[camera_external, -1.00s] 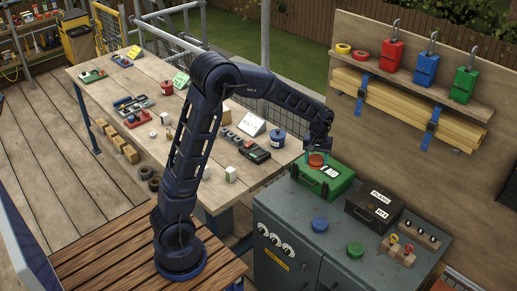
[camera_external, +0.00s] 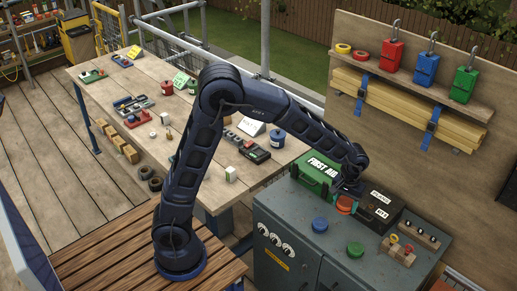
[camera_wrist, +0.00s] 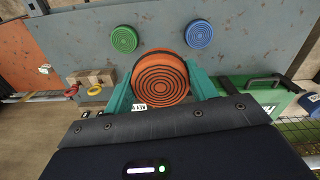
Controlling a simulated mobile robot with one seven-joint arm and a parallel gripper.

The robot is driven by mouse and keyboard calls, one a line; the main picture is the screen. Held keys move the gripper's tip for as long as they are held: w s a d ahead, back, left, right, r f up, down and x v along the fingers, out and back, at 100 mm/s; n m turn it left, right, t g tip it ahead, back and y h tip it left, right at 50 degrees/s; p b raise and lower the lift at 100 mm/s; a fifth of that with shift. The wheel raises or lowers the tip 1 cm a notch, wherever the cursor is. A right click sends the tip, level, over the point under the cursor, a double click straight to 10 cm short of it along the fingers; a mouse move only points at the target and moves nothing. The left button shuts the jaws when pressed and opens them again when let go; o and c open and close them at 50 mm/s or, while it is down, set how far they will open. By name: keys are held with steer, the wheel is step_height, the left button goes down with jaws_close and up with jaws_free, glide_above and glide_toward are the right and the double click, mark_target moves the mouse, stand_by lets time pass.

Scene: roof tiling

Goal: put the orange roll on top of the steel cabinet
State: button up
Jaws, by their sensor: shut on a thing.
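The orange roll (camera_external: 345,205) is a round disc, shown in the wrist view with dark rings on its face (camera_wrist: 161,78). My gripper (camera_external: 346,197) is shut on it, with a teal finger at each side in the wrist view (camera_wrist: 160,88). The roll is over the top of the grey steel cabinet (camera_external: 287,212), between the green first aid case and the black case. I cannot tell whether its underside touches the cabinet. The cabinet top also shows in the wrist view (camera_wrist: 165,20).
A blue roll (camera_external: 320,224) and a green roll (camera_external: 355,249) lie on the cabinet top. The green first aid case (camera_external: 318,172), black case (camera_external: 380,208) and wooden block with small tools (camera_external: 396,255) stand there too. The left front of the top is bare.

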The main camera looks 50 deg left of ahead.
mark_target(336, 240)
step_height(336, 240, down, 18)
steer(key=shift+f, duration=0.25)
stand_by(0.4)
steer(key=shift+f, duration=0.15)
steer(key=o, duration=0.8)
steer(key=shift+c, duration=0.2)
